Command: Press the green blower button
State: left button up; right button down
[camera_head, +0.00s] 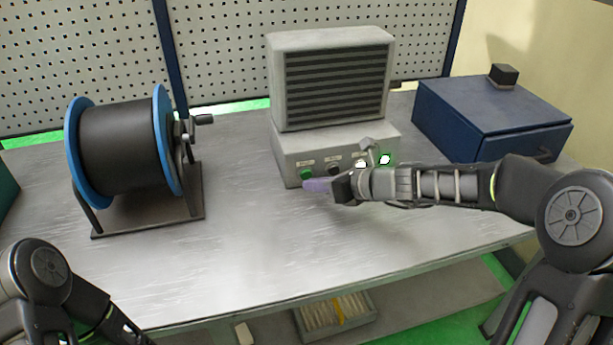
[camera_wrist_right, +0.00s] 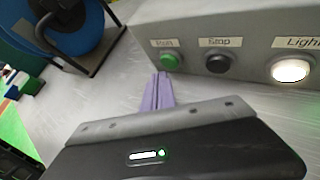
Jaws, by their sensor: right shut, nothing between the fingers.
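The green button (camera_head: 306,173) is on the front panel of the grey blower (camera_head: 331,85), at the panel's left. In the right wrist view the green button (camera_wrist_right: 170,62) sits under a label, with a black button (camera_wrist_right: 218,62) beside it and a lit white light (camera_wrist_right: 290,69) at the right. My right gripper (camera_head: 308,185) is shut and empty, its purple fingertips close in front of and a little below the green button. The fingertips (camera_wrist_right: 161,80) also show in the right wrist view; whether they touch the button cannot be told. My left gripper is out of view.
A black spool with blue flanges (camera_head: 118,145) stands on a frame at the left of the metal table (camera_head: 240,240). A dark blue box (camera_head: 485,118) stands at the right. A tray (camera_head: 335,314) lies on the shelf below. The table's middle front is clear.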

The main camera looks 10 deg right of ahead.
jog(key=shift+s, duration=0.1)
jog(key=shift+s+d+b, duration=0.15)
jog(key=shift+s+b, duration=0.5)
jog(key=shift+s, duration=1.8)
